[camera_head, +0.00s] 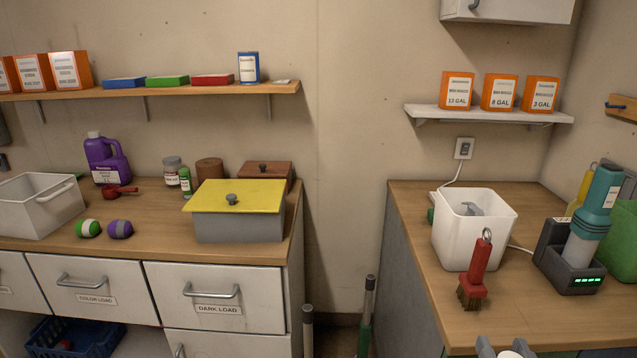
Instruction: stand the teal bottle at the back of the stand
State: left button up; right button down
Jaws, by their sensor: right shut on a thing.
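My right gripper (506,348) shows only at the bottom edge, over the front of the right counter. Its two grey fingers are shut on a pale, rounded thing (510,354); most of it is cut off by the frame, so I cannot tell what it is. A teal-topped item (602,190) with a pale grey lower part leans slightly in a dark dock (571,277) with green lights, at the right of the counter. I cannot tell whether it is the teal bottle, or which thing is the stand. My left gripper is not in view.
A white bin (461,242) and a red-handled brush (476,273) stand on the right counter, left of the dock. A green container (621,240) is behind the dock. The left counter holds a yellow-lidded box (237,195). A gap separates the counters, with upright handles (366,310) in it.

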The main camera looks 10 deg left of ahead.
aim_at(149, 185)
jog(key=u, duration=1.05)
jog(key=i+j, duration=0.1)
jog(key=j, duration=0.2)
jog(key=i+j+u, duration=0.15)
jog(key=i+j, duration=0.15)
jog(key=j, duration=0.2)
jog(key=i+j, duration=0.15)
jog(key=j, duration=0.2)
jog(key=i+j, duration=0.15)
jog(key=j, duration=0.2)
jog(key=i+j, duration=0.15)
jog(key=j, duration=0.2)
jog(key=i+j, duration=0.15)
jog(key=j, duration=0.2)
jog(key=i+j, duration=0.15)
jog(key=j, duration=0.2)
jog(key=i+j, duration=0.15)
jog(key=j, duration=0.2)
jog(key=i+l, duration=0.1)
jog(key=i, duration=0.75)
